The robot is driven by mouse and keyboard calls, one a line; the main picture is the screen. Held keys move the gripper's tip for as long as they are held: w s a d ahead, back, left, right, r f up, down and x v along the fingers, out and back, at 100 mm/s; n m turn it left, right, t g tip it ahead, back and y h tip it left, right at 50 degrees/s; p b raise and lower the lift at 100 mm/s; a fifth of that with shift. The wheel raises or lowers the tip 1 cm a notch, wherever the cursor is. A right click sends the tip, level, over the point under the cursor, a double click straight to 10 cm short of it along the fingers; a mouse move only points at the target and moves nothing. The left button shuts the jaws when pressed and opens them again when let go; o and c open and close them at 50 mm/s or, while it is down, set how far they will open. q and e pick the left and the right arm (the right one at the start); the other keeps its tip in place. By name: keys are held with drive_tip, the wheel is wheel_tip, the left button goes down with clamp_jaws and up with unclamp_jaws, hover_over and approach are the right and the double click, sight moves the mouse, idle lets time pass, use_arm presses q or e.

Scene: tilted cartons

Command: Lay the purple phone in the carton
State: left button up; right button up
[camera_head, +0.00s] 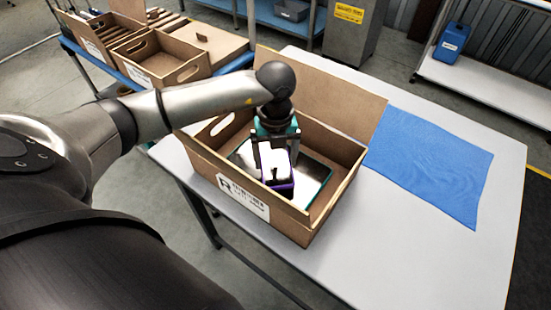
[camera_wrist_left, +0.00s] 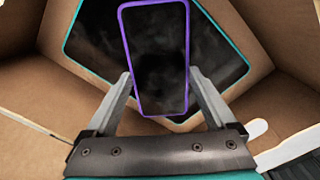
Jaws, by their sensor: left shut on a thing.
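The open cardboard carton (camera_head: 290,228) stands on the white table, with a raised flap at its back and a white label on its front wall. A dark, teal-edged tablet (camera_head: 316,176) lies inside it and also shows in the wrist view (camera_wrist_left: 88,35). My left gripper (camera_head: 276,170) reaches down into the carton. It is shut on the purple phone (camera_wrist_left: 153,62), whose purple edge shows between the fingers in the head view (camera_head: 282,187). The phone is over the tablet; I cannot tell whether they touch. My right gripper is out of view.
A blue cloth (camera_head: 430,165) lies on the white table (camera_head: 400,260) to the right of the carton. Cardboard trays (camera_head: 155,62) stand on a blue-edged bench behind left. The table's front right is clear.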

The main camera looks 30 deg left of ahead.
sight(275, 162)
use_arm(q)
drive_tip(key=shift+f, duration=0.25)
drive_tip(key=shift+f+b, duration=0.4)
drive_tip(key=shift+f, duration=0.15)
drive_tip(key=o, duration=1.3)
drive_tip(key=shift+c, duration=0.2)
drive_tip(key=shift+r, duration=0.1)
drive_tip(key=shift+r+p, duration=0.35)
wheel_tip(275, 162, up, 12)
drive_tip(key=p, duration=0.2)
drive_tip(key=shift+r, duration=0.2)
